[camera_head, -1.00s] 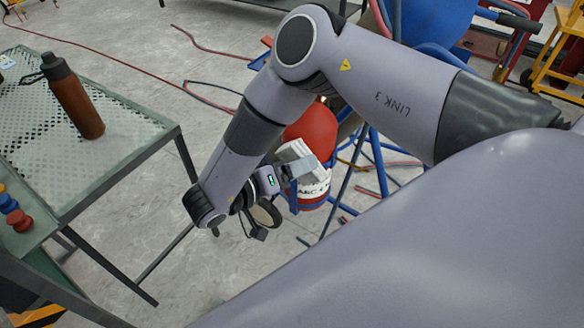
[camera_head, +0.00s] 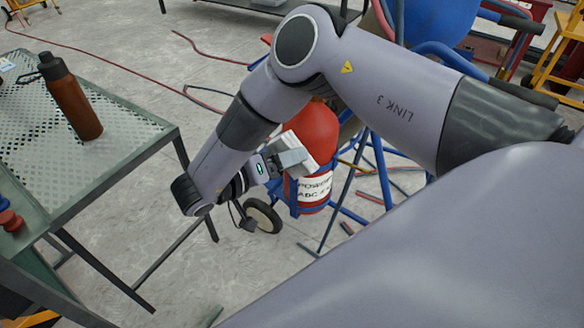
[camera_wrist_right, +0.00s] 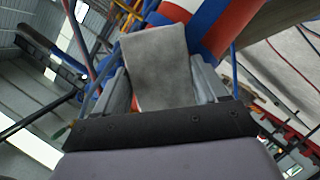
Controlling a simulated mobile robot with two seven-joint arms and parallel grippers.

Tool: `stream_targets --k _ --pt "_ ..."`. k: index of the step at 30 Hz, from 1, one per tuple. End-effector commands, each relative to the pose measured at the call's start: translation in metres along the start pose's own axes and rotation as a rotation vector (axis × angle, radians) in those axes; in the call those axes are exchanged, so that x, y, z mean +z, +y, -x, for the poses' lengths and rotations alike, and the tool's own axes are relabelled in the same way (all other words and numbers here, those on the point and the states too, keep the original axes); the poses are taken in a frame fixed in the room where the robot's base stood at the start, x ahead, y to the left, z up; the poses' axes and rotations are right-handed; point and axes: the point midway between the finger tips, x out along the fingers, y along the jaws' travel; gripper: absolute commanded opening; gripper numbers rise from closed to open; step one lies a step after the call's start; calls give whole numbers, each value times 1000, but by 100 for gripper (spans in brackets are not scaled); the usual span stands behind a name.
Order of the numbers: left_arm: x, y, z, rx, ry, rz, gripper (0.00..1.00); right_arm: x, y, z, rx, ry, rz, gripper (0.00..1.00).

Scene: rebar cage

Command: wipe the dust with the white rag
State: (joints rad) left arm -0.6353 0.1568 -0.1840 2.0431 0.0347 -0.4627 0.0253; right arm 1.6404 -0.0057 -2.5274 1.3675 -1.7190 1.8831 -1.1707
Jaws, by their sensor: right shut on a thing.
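The white rag (camera_head: 302,149) is held in my right gripper (camera_head: 293,157), in front of a red extinguisher (camera_head: 316,122). In the right wrist view the rag (camera_wrist_right: 155,66) stands up between the two fingers of the right gripper (camera_wrist_right: 162,88), and its face looks grey and blotchy. The fingers are shut on it. In the wrist view the extinguisher (camera_wrist_right: 232,22) shows behind the rag; I cannot tell whether they touch. I cannot make out any dust. My left gripper is in neither view.
A perforated metal table (camera_head: 125,135) stands at the left with a brown bottle (camera_head: 72,97) on it. A blue stand (camera_head: 375,165) is by the extinguisher, with a wheel (camera_head: 262,216) near its base. Red hoses lie on the grey floor. Open floor shows between table and extinguisher.

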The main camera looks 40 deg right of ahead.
Motion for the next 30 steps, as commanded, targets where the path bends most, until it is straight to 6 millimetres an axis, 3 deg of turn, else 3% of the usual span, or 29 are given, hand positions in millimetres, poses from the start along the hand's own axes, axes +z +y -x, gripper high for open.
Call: stream_targets --k 18,30 --pt "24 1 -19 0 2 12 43 -24 -25 7 1 1 -2 39" --pt "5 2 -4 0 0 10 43 -19 -10 1 4 0 5 39"
